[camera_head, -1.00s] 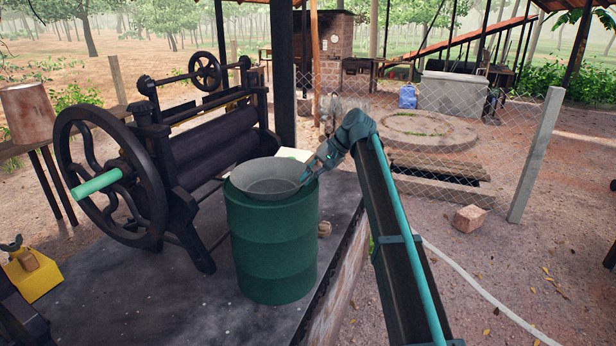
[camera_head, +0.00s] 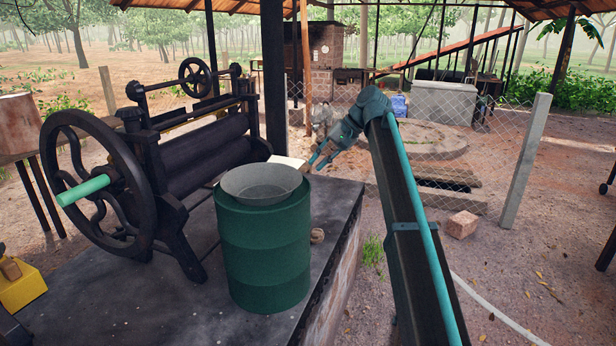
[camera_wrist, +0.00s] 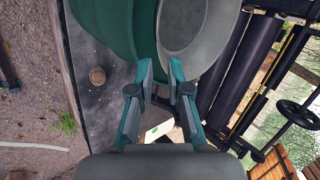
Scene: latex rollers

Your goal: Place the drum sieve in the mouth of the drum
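The drum sieve (camera_head: 262,181) is a grey, shallow round bowl. It sits in the mouth of the green drum (camera_head: 265,250) and looks about level, with a thin strip of green drum showing at its left. In the wrist view the sieve (camera_wrist: 190,28) lies just beyond the fingertips, with the drum (camera_wrist: 142,30) to its left. My gripper (camera_head: 316,161) is to the right of the sieve and apart from it. The inside of the drum is hidden.
The drum stands on a dark platform (camera_head: 140,300). A roller mill (camera_head: 205,155) with a large handwheel stands close at left. A pale block (camera_head: 288,162) lies behind the drum and a small brown object (camera_head: 317,236) beside it. Open ground lies to the right.

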